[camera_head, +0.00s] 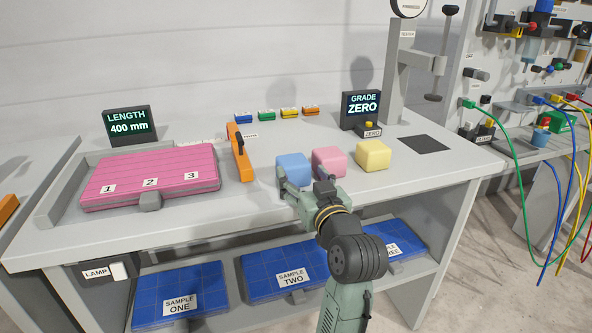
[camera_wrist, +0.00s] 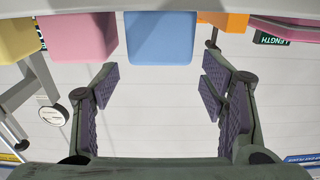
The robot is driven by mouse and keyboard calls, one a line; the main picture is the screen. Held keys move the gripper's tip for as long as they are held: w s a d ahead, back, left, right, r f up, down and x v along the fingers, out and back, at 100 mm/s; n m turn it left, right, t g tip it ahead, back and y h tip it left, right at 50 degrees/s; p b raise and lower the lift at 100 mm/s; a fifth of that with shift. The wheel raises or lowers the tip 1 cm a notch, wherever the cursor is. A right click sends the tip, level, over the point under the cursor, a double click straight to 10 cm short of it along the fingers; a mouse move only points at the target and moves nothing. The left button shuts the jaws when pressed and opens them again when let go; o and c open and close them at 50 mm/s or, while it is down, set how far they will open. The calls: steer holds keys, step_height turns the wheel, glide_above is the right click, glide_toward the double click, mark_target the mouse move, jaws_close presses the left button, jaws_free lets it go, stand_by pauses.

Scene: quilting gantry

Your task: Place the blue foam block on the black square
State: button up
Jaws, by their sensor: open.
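The blue foam block (camera_head: 292,164) sits on the worktop, left of the pink block. In the wrist view the blue foam block (camera_wrist: 160,38) is at the top centre, ahead of the gap between my fingers. My gripper (camera_head: 305,186) is open at the near side of the blue block, and its fingers hide part of the block's lower front. In the wrist view my gripper (camera_wrist: 160,85) is open, with nothing between its pads. The black square (camera_head: 424,144) lies flat and bare on the worktop, right of the yellow block.
The pink block (camera_head: 329,160) and yellow block (camera_head: 373,155) stand just right of the blue one. An orange clamp-like piece (camera_head: 240,158) and a pink quilted pad (camera_head: 150,174) are to the left. A grade display (camera_head: 361,105) and a tester stand (camera_head: 401,80) rise behind.

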steer(key=v, duration=0.5)
steer(key=shift+b, duration=0.3)
